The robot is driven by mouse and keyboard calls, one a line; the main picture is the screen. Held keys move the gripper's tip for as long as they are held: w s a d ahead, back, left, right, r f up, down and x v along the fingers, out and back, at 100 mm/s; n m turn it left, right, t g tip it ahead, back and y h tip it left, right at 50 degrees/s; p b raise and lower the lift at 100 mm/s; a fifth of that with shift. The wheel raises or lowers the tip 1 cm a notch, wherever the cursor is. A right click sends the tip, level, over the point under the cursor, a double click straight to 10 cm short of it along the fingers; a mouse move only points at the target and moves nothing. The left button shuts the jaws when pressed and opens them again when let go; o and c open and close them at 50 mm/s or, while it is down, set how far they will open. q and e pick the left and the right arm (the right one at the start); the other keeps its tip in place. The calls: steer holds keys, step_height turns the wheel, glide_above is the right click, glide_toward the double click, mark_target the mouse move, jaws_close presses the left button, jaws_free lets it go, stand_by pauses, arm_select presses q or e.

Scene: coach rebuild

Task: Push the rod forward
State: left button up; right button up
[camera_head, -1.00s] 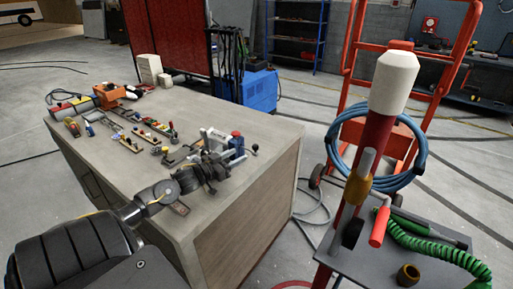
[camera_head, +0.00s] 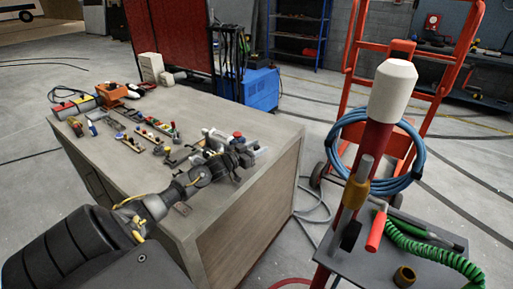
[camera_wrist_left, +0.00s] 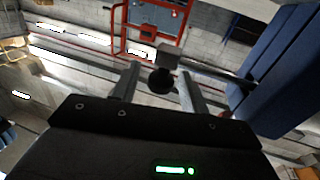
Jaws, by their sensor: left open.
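The rod ends in a black ball knob (camera_wrist_left: 161,81), seen in the left wrist view close to the grey block (camera_wrist_left: 167,56). My left gripper (camera_wrist_left: 159,70) is open, with one finger on each side of the knob; I cannot tell whether either finger touches it. A large blue body (camera_wrist_left: 282,65) stands to the right in that view. In the head view my left gripper (camera_head: 246,153) is over the table-top device with the red cap (camera_head: 237,134) and hides most of it, with the rod. My right gripper is not in view.
The wooden table (camera_head: 235,220) carries several small tools and fixtures on its far left part. A red post with a white cap (camera_head: 392,90) and a grey cart top (camera_head: 360,262) stand to the right. A blue hose coil (camera_head: 410,170) hangs on a red frame.

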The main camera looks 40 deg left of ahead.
arm_select(q)
steer(key=shift+c, duration=0.3)
jaws_close()
steer(key=a+b, duration=0.1)
steer(key=a, duration=0.2)
steer(key=shift+s+a+r, duration=0.15)
steer(key=shift+a, duration=0.05)
steer(key=shift+o, duration=0.3)
jaws_free()
steer(key=shift+a, duration=0.1)
